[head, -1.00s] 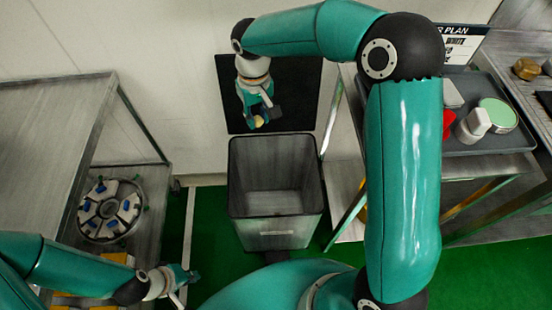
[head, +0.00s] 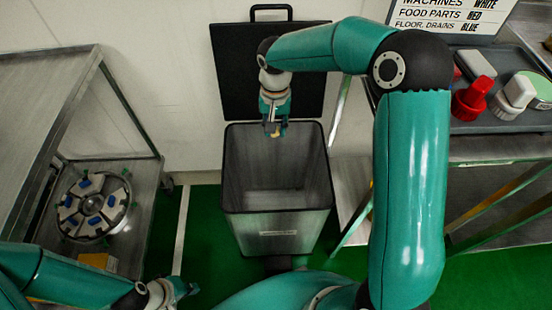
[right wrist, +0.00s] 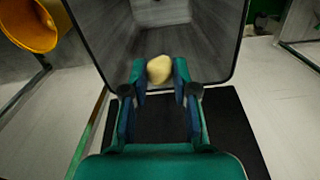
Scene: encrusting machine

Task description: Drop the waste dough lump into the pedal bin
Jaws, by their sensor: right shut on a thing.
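The pedal bin (head: 285,240) stands on the green floor with its black lid (head: 232,85) open upright behind it. The bin looks empty inside. My right gripper (head: 276,128) hangs fingers down at the bin's back rim, in front of the lid. It is shut on the pale yellow waste dough lump (head: 282,132). In the right wrist view the lump (right wrist: 159,69) sits between both fingertips, with the bin's interior (right wrist: 160,35) beyond it. My left gripper (head: 184,287) is low at the lower left, away from the bin; its fingers are too small to read.
A steel table (head: 40,85) at left has a round part tray (head: 68,228) on its lower shelf. At right a cart carries a grey tray (head: 478,127) with red and white brushes. A colour sign (head: 450,15) stands behind. Green floor shows around the bin.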

